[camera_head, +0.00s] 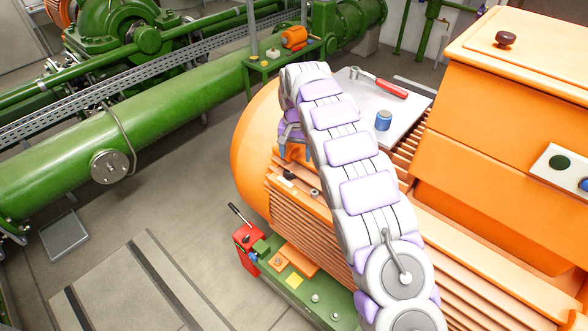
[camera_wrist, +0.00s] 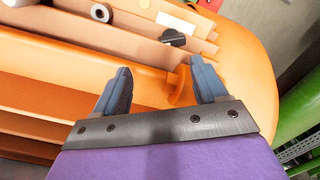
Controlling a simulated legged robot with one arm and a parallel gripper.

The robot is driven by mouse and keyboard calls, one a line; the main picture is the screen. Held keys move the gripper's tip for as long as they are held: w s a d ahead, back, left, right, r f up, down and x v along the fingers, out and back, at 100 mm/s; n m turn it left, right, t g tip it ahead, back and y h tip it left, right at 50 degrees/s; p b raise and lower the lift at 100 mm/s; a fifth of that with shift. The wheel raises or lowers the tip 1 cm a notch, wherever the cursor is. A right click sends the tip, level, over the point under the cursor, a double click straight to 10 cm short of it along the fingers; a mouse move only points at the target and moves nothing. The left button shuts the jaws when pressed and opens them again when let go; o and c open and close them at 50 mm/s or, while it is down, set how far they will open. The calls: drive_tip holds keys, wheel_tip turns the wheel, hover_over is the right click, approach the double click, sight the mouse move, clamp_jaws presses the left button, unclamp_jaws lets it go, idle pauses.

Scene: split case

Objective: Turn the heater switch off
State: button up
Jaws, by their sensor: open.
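A small black knob (camera_head: 289,174) sits beside a white label on the side of the big orange motor housing (camera_head: 250,150). It looks like the heater switch, but the label is too small to read. In the wrist view the black knob (camera_wrist: 173,38) is just beyond my fingertips, with the white label (camera_wrist: 176,22) behind it. My gripper (camera_head: 294,152) hangs at the arm's end, above and close to the knob. In the wrist view my gripper (camera_wrist: 160,66) has its two blue fingers apart, with nothing held. An orange lug (camera_wrist: 182,88) shows between the fingers, nearer the right one.
A grey bolt (camera_head: 315,193) stands right of the knob. A red box with a lever (camera_head: 247,238) is lower down on the green base. A red-handled tool (camera_head: 380,86) and a blue can (camera_head: 383,120) rest on top.

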sight(290, 171)
drive_tip(key=a+f, duration=0.1)
drive_tip(key=f, duration=0.1)
drive_tip(key=a+f, duration=0.1)
drive_tip(key=f, duration=0.2)
drive_tip(key=a+f, duration=0.1)
drive_tip(key=f, duration=0.1)
drive_tip(key=shift+a+f, duration=0.2)
drive_tip(key=shift+a, duration=0.1)
drive_tip(key=shift+s+d+f, duration=0.1)
drive_tip(key=shift+d+f, duration=0.05)
drive_tip(key=shift+f, duration=0.1)
drive_tip(key=shift+d+f, duration=0.15)
drive_tip(key=shift+d, duration=1)
drive_tip(key=shift+a, duration=0.85)
drive_tip(key=c, duration=0.6)
drive_tip(key=shift+c, duration=0.6)
drive_tip(key=shift+d, duration=0.4)
drive_tip(key=c, duration=0.3)
drive_tip(key=shift+c, duration=0.2)
